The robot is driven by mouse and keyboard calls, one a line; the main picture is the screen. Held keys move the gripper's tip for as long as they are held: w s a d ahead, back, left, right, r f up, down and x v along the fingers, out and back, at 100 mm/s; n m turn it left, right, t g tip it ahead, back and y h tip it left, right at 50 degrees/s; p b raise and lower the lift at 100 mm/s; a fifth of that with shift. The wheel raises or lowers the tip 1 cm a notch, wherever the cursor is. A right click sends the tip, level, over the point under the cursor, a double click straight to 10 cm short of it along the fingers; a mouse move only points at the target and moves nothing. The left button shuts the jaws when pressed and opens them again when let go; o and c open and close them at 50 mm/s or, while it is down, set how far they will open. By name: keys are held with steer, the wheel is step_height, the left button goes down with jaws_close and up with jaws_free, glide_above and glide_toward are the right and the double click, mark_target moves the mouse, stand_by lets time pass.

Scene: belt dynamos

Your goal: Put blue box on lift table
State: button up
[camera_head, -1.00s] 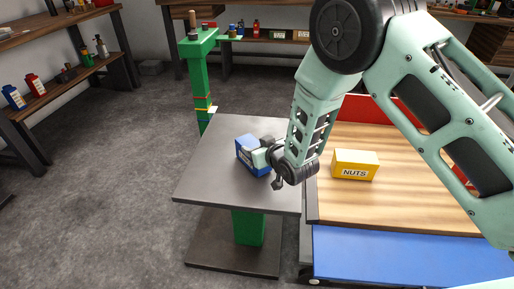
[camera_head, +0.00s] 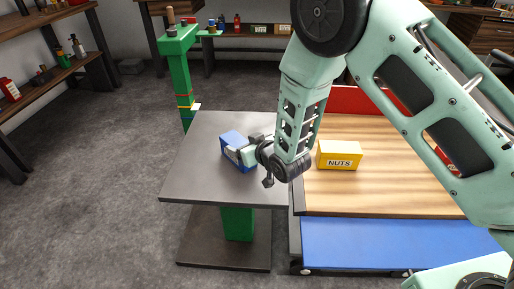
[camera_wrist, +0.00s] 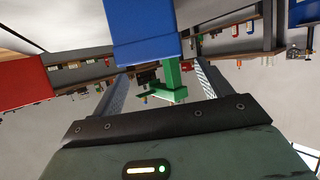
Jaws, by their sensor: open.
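The blue box (camera_head: 233,144) is on the grey top of the lift table (camera_head: 190,175), which stands on a green column. It sits towards the right half of the top and appears to rest on it. My gripper (camera_head: 244,154) is at the box's right side, coming in from the right. The fingers partly hide the box. In the wrist view the blue box (camera_wrist: 142,30) fills the upper middle, and my open gripper (camera_wrist: 165,85) shows its two fingers spread below it. Contact between fingers and box cannot be told.
A wooden-topped bench (camera_head: 400,190) with a blue front and red back panel stands right of the lift table. A yellow NUTS box (camera_head: 340,155) lies on it. A green post (camera_head: 180,75) rises behind the table. Shelves (camera_head: 55,80) line the left. The table top's left side is clear.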

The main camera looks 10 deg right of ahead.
steer(key=s+d+r+g+h, duration=0.1)
steer(key=s+d+r+g, duration=0.2)
steer(key=s, duration=0.9)
steer(key=s+d+r+n+g+h, duration=0.1)
steer(key=s+d+r+g+h, duration=0.1)
steer(key=s+r+g, duration=0.3)
steer(key=s+d+r+g+h, duration=0.2)
steer(key=s+r, duration=0.6)
steer(key=s, duration=1.1)
steer(key=d+g, duration=0.2)
steer(key=shift+s+d+r+n, duration=0.3)
steer(key=shift+d+r+n, duration=0.05)
steer(key=shift+d+n, duration=0.05)
step_height(320, 180, up, 14)
steer(key=p, duration=1.3)
steer(key=shift+f+p, duration=0.2)
steer(key=shift+p, duration=0.15)
